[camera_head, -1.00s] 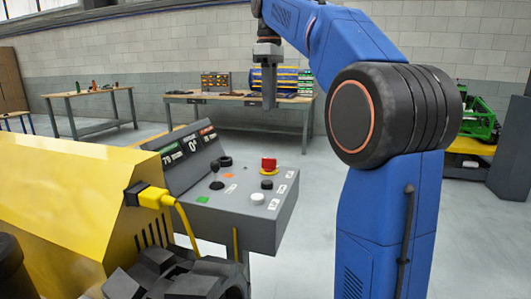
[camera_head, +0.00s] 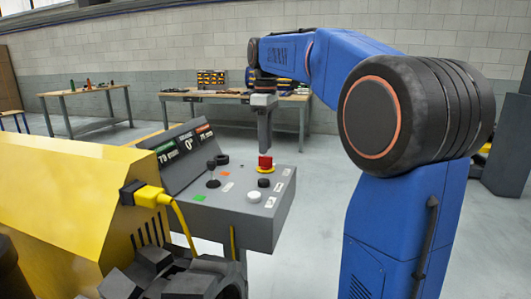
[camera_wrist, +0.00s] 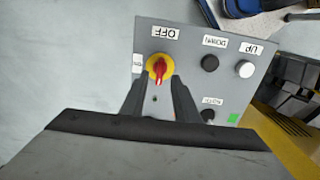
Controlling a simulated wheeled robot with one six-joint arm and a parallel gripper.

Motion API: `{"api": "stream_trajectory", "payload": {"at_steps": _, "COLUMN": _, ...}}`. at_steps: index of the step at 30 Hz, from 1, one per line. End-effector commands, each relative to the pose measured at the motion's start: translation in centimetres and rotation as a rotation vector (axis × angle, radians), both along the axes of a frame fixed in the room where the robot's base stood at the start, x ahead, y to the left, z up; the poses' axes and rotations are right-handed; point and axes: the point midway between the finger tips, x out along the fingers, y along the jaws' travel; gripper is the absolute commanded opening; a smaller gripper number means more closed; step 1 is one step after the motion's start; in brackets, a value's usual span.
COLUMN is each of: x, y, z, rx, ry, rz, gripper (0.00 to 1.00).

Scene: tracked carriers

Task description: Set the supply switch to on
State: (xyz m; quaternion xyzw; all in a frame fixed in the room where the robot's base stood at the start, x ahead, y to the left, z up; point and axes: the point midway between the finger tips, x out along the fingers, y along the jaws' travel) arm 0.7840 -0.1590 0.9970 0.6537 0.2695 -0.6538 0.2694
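The supply switch is a red knob on a round yellow base (camera_wrist: 160,68), at the grey panel's (camera_wrist: 190,50) corner by the OFF label (camera_wrist: 163,33). Another label beside it is too small to read. The red handle points roughly along the fingers' direction in the wrist view. In the head view the red switch (camera_head: 265,163) stands at the panel's back right. My gripper (camera_wrist: 158,82) is open, its two fingers apart with the knob showing between and just beyond their tips. In the head view my gripper (camera_head: 264,148) hangs just above the switch; contact cannot be told.
The panel also has a black button (camera_wrist: 210,63), a white button (camera_wrist: 246,70), a black joystick (camera_head: 212,172) and a green patch (camera_head: 200,198). The yellow carrier (camera_head: 75,200) with a cable stands left of it. Workbenches stand behind.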

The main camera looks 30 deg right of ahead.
Motion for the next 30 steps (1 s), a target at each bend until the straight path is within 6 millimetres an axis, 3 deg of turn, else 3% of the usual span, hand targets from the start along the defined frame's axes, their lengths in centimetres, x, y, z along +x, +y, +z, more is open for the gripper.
{"api": "stream_trajectory", "payload": {"at_steps": 3, "x": 0.0, "y": 0.0, "z": -1.7, "rx": 0.0, "ry": 0.001, "rz": 0.0, "gripper": 0.28}}
{"api": "stream_trajectory", "payload": {"at_steps": 9, "x": 0.0, "y": 0.0, "z": -3.2, "rx": 0.0, "ry": 0.0, "rz": 0.0, "gripper": 0.28}}
{"api": "stream_trajectory", "payload": {"at_steps": 19, "x": 0.0, "y": 0.0, "z": -3.5, "rx": 0.0, "ry": 0.0, "rz": 0.0, "gripper": 0.28}}
{"api": "stream_trajectory", "payload": {"at_steps": 20, "x": 0.0, "y": 0.0, "z": -3.5, "rx": 0.0, "ry": 0.0, "rz": 0.0, "gripper": 0.26}}
{"api": "stream_trajectory", "payload": {"at_steps": 23, "x": 0.0, "y": 0.0, "z": -3.5, "rx": 0.0, "ry": 0.0, "rz": 0.0, "gripper": 0.02}}
{"api": "stream_trajectory", "payload": {"at_steps": 30, "x": 0.0, "y": 0.0, "z": -3.5, "rx": 0.0, "ry": 0.0, "rz": -0.003, "gripper": 0.0}}
